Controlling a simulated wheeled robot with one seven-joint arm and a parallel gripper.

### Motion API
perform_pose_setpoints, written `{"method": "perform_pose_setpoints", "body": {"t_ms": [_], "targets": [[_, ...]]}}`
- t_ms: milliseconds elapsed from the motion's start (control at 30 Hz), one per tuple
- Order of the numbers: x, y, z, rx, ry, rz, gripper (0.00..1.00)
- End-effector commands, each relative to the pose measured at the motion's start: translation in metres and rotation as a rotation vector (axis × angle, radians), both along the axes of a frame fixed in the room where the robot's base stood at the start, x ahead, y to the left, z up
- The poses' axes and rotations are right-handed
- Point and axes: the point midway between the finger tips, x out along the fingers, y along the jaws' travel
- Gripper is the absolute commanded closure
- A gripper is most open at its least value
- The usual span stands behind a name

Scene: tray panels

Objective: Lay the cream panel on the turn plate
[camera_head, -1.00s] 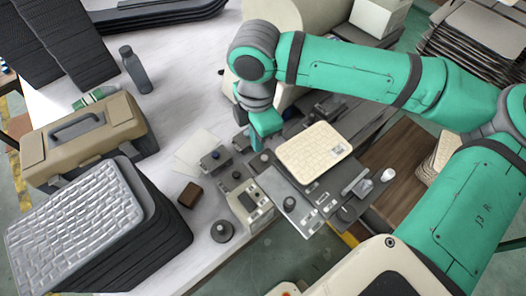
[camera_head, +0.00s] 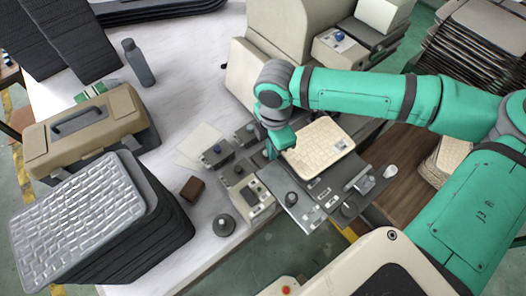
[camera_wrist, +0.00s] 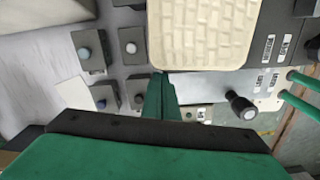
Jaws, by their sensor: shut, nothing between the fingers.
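The cream panel (camera_head: 320,146) has a brick-like embossed face and lies flat on the dark grey fixture, with its lower edge beside a bare metal plate (camera_head: 301,212). I cannot tell how much of the turn plate is under it. My gripper (camera_head: 270,153) points down at the panel's left edge, shut and empty. In the wrist view the panel (camera_wrist: 205,32) fills the top middle, and the shut green fingers (camera_wrist: 162,88) stand just below its lower left corner. Whether they touch it is not clear.
Small knob boxes (camera_head: 216,152) and a control box (camera_head: 249,196) stand left of the fixture. A tan toolbox (camera_head: 88,132), a dark brown block (camera_head: 192,188) and a stack of grey textured panels (camera_head: 85,215) are further left. Bare white table lies between them.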

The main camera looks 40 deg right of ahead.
Motion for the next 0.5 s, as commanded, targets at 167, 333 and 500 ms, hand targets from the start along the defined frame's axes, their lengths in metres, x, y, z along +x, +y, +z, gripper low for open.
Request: {"method": "perform_pose_setpoints", "body": {"t_ms": [167,333,500], "targets": [[-0.001,-0.005,0.0,0.0,0.001,-0.001,1.0],[-0.003,-0.008,0.0,0.001,0.001,-0.011,1.0],[-0.005,-0.014,0.0,0.002,0.0,-0.017,1.0]]}}
